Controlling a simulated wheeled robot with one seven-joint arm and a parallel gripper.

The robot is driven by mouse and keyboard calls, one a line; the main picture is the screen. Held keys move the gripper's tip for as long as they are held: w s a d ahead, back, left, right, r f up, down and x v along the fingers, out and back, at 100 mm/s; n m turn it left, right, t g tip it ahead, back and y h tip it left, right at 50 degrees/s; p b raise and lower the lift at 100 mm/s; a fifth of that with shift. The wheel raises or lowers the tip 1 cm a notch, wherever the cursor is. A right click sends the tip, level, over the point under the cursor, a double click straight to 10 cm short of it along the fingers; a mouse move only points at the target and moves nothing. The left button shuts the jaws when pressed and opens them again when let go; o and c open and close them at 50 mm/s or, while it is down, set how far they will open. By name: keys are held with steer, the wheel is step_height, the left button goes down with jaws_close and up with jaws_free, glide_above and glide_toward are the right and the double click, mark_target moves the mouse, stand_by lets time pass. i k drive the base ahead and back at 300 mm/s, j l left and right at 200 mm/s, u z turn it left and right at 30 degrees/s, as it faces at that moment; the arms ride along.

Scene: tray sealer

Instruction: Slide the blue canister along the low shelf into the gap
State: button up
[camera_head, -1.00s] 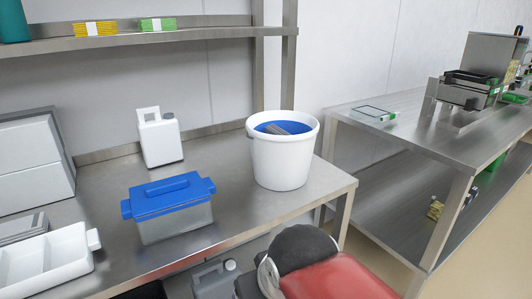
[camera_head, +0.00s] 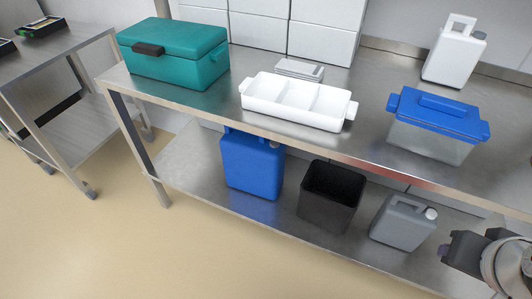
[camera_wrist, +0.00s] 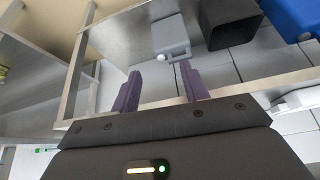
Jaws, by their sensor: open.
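The blue canister (camera_head: 252,165) stands upright on the low shelf (camera_head: 190,165), left of an open black bin (camera_head: 330,198). A narrow space separates canister and bin. A grey canister (camera_head: 402,222) stands right of the bin, with another small space between them. In the wrist view the blue canister (camera_wrist: 292,14) is partly cut off at the top right, beyond the black bin (camera_wrist: 232,24) and grey canister (camera_wrist: 167,38). My gripper (camera_wrist: 160,90) is open and empty, its two fingers apart, short of the grey canister and well away from the blue one.
The worktop above overhangs the shelf and holds a teal box (camera_head: 175,55), white divided tray (camera_head: 298,100), blue-lidded container (camera_head: 435,125) and white canister (camera_head: 455,52). A table leg (camera_head: 140,150) stands at the shelf's left end. Open floor (camera_head: 150,245) lies in front.

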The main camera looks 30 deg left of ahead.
mark_target(254, 165)
steer(key=u, duration=1.6)
steer(key=l+z, duration=0.1)
steer(key=l, duration=1.05)
